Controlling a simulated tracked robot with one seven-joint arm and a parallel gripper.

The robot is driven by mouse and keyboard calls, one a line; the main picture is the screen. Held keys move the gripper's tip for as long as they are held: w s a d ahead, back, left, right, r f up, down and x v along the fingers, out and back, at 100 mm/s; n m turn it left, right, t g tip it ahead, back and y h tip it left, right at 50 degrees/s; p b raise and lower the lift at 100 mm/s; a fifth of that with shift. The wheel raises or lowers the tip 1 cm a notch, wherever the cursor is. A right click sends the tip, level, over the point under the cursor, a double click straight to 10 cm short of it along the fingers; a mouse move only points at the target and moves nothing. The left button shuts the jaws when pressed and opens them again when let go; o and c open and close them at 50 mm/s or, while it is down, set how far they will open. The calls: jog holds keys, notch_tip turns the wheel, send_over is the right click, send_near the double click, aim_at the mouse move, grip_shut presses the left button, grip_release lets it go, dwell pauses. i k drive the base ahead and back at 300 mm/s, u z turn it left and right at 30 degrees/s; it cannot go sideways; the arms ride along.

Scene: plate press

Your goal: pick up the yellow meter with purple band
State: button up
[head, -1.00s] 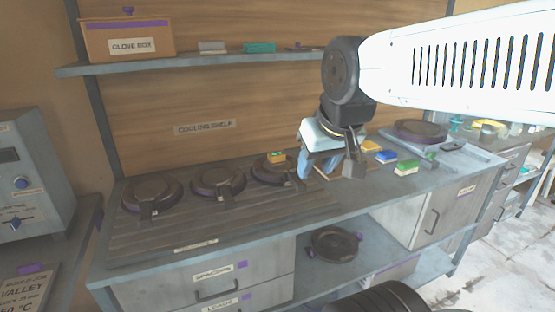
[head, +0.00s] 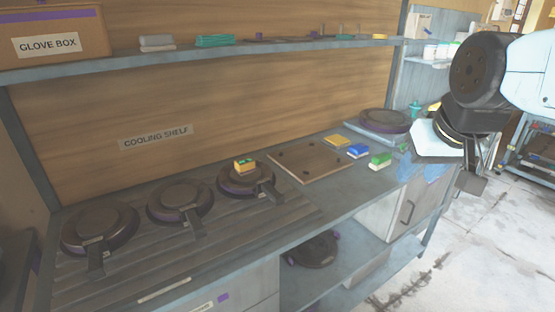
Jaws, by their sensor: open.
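A small yellow block-like meter (head: 244,166) sits on top of the rightmost of three round dark plates (head: 250,182) on the cooling shelf counter. It is too small to make out a purple band on it; purple shows on the plate's rim below. My gripper (head: 454,172) is at the right of the head view, pointing down, open and empty. It hangs beyond the right end of the counter's blocks, well apart from the meter.
A brown board (head: 308,160) lies right of the plates. Yellow, blue (head: 358,151) and green (head: 380,161) blocks lie beyond it, near a large round plate (head: 385,121). A shelf (head: 250,62) with a glove box (head: 50,40) runs above the counter.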

aim_at(245, 165)
jog(key=u, duration=1)
jog(key=i, duration=0.1)
jog(key=z, duration=2.35)
jog(key=k, duration=2.4)
jog(key=u, duration=0.85)
jog(key=i, duration=1)
jog(key=z, duration=0.1)
